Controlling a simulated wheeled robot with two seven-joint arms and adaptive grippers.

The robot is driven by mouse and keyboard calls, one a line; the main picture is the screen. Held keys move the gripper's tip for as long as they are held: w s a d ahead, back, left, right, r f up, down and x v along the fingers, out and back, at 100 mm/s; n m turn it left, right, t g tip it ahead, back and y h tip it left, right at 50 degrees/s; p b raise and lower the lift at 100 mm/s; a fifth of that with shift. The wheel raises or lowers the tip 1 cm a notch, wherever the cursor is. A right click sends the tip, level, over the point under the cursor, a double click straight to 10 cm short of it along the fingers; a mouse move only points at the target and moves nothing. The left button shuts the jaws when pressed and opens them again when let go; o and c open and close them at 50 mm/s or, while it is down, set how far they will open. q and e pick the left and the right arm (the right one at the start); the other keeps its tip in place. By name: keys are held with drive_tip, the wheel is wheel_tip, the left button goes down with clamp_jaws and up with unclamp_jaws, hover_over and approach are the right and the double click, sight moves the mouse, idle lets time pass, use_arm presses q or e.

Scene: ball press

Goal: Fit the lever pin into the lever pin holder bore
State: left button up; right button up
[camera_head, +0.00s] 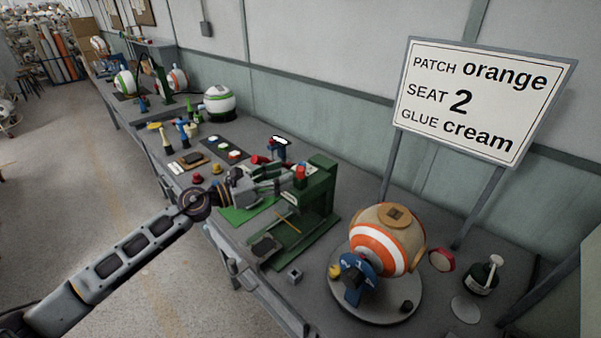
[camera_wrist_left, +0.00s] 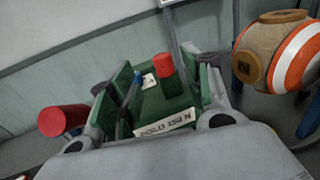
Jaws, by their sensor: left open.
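A green press (camera_head: 318,190) stands on the bench, and my open left gripper (camera_head: 284,178) reaches in at its left side. A red-topped piece (camera_head: 300,172) shows at the press, just past the fingertips. In the left wrist view, a red cylinder (camera_wrist_left: 165,66) stands upright on green parts beyond my left gripper (camera_wrist_left: 158,100), with a white label (camera_wrist_left: 165,122) below it. A larger red cylinder (camera_wrist_left: 64,120) is outside the left finger. Nothing is clearly held. I cannot tell which piece is the lever pin, and the holder bore is not discernible. My right gripper is out of view.
A striped orange and white ball (camera_head: 383,247) rests on a round turntable (camera_head: 375,300) right of the press. A small grey block (camera_head: 295,274) lies in front. A sign (camera_head: 480,98) stands behind.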

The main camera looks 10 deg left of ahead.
sight(301, 168)
use_arm(q)
drive_tip(key=shift+x, duration=0.9)
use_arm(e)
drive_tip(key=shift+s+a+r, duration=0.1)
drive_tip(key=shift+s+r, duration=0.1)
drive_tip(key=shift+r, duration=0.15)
use_arm(q)
drive_tip(key=shift+w+d+p, duration=0.1)
drive_tip(key=shift+d+p, duration=0.05)
drive_tip(key=shift+p, duration=0.15)
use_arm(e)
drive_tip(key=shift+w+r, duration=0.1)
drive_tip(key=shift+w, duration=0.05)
use_arm(q)
drive_tip(key=shift+r+p+x, duration=0.2)
drive_tip(key=shift+p+x, duration=0.5)
drive_tip(key=shift+x, duration=0.55)
drive_tip(key=shift+p+x, duration=0.35)
drive_tip(key=shift+x, duration=0.85)
drive_tip(key=shift+f, duration=0.15)
clamp_jaws()
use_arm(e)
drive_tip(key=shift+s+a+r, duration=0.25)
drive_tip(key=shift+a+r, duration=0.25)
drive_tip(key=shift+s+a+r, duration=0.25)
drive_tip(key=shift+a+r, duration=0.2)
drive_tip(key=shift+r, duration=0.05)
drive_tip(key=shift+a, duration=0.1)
